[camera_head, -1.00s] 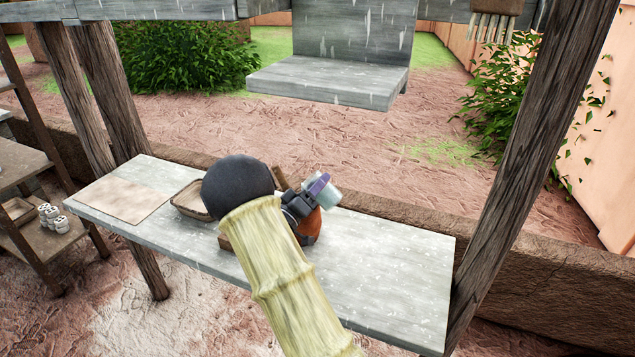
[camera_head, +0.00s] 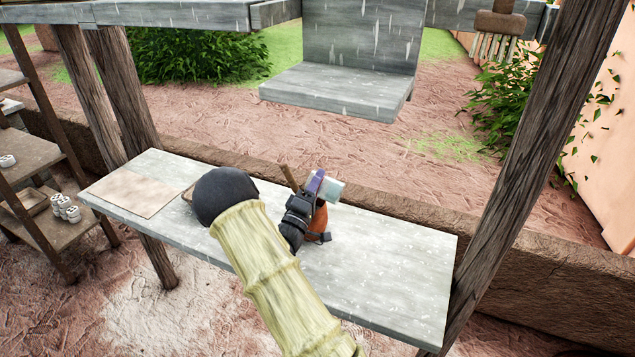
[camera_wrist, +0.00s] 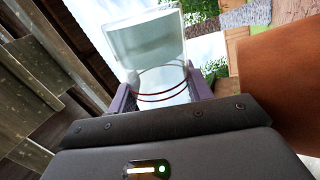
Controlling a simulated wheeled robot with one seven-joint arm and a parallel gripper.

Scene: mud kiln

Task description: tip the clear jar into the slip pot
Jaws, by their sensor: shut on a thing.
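My gripper (camera_head: 315,183) is shut on the clear jar (camera_head: 335,190), a pale see-through vessel. Its purple fingers show on both sides of the jar in the wrist view (camera_wrist: 160,95), where the jar (camera_wrist: 148,48) stretches away from me. In the head view the jar looks tilted, with its body to the right of the fingers. An orange-brown rounded pot (camera_head: 319,222), likely the slip pot, stands on the table just below the gripper, partly hidden by it. A large orange-brown surface (camera_wrist: 285,80) fills the wrist view's right side.
The grey table (camera_head: 395,265) is clear at its right. A flat tan board (camera_head: 135,190) lies at its left. A wooden stick (camera_head: 290,178) rises behind my gripper. My arm hides the table's middle. A wooden post (camera_head: 520,150) stands at the right. Shelves (camera_head: 30,160) stand at the left.

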